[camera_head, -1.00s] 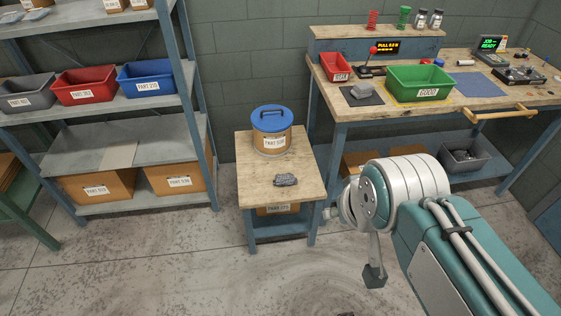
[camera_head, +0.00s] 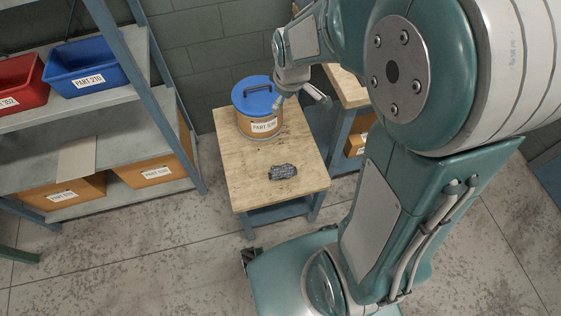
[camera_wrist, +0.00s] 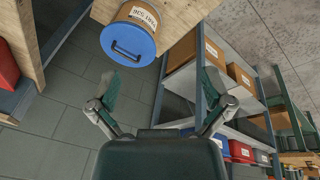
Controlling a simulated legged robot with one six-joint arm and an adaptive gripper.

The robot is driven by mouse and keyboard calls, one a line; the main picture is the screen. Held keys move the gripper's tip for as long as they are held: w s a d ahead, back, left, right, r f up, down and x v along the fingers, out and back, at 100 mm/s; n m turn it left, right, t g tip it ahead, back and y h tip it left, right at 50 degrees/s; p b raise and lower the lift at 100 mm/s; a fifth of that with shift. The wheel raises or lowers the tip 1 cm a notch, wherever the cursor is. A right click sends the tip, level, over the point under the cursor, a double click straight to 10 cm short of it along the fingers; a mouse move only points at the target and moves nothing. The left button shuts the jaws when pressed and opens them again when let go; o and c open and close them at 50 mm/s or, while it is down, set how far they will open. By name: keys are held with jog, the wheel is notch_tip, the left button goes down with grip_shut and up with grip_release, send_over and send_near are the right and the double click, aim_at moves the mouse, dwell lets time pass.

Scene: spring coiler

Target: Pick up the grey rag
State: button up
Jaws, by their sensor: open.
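The grey rag (camera_head: 283,172) lies crumpled on the front half of a small wooden table (camera_head: 243,192) in the head view. I do not see it in the wrist view. My gripper (camera_head: 302,101) is open and empty, above and beside the right side of the blue-lidded bin, farther back than the rag. In the wrist view my gripper (camera_wrist: 160,84) has its two fingers spread wide, with nothing between them but the wall and floor behind.
The bin (camera_head: 264,124) with a blue lid stands behind the rag; its lid also shows in the wrist view (camera_wrist: 128,43). A metal shelf (camera_head: 95,150) with red and blue trays and cardboard boxes stands left. A workbench (camera_head: 348,88) is partly hidden behind my arm.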

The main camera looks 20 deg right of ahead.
jog(key=n, duration=0.2)
send_over(281, 168)
notch_tip(281, 168, down, 7)
jog(key=f+n+g, duration=0.1)
jog(key=f+n, duration=0.1)
jog(key=f, duration=0.8)
jog(key=f+n+g, duration=0.1)
jog(key=f+n, duration=0.1)
jog(key=f, duration=0.8)
jog(key=f+n+g, duration=0.1)
jog(key=f+n, duration=0.1)
jog(key=f, duration=0.9)
jog(key=shift+w+d, duration=0.1)
jog(key=shift+w, duration=0.15)
jog(key=shift+s+f, duration=0.2)
jog(key=shift+f, duration=2.7)
jog(key=c, duration=0.9)
